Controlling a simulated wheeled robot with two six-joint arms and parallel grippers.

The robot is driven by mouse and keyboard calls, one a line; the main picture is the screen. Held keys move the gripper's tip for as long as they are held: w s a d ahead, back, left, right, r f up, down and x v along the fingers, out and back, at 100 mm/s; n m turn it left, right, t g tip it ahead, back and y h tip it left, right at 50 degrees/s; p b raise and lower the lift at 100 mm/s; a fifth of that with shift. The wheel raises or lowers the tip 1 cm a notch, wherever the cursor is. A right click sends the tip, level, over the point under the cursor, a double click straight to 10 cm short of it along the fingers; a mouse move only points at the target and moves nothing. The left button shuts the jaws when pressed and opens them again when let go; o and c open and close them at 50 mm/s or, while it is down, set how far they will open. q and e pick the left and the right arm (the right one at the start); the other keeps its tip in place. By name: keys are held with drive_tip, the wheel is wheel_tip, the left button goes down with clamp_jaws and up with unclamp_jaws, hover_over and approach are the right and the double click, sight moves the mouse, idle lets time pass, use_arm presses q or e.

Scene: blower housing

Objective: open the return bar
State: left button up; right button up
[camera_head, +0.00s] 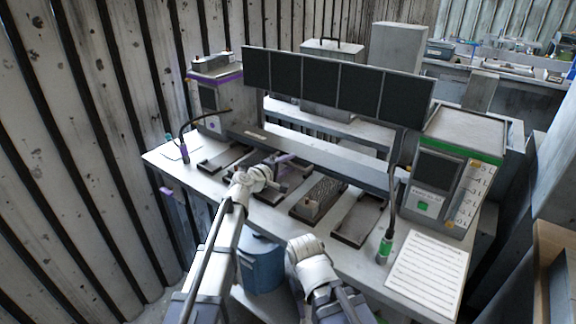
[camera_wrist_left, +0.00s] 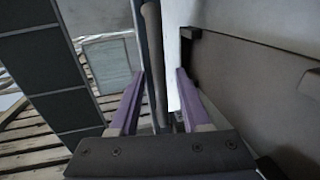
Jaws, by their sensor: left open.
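A long grey bar (camera_head: 310,152) runs across the back of the white workbench (camera_head: 160,157), below the dark panels. I cannot tell for sure whether it is the return bar. My left gripper (camera_head: 284,172), with purple fingers, is open over the bench, in front of the long bar. In the left wrist view, a dark upright rod (camera_wrist_left: 154,60) shows between the open purple fingers (camera_wrist_left: 155,100). I cannot tell whether they touch it. My right arm shows low in the head view, but its fingers do not.
A row of dark panels (camera_head: 340,88) hangs above the bench. Dark trays (camera_head: 360,220) and a ridged block (camera_head: 322,194) lie on it. A green-striped machine (camera_head: 446,172) and a paper sheet (camera_head: 428,272) are at right. A blue bin (camera_head: 262,265) stands below.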

use_arm(q)
drive_tip(key=shift+c, duration=0.4)
clamp_jaws()
idle(0.9)
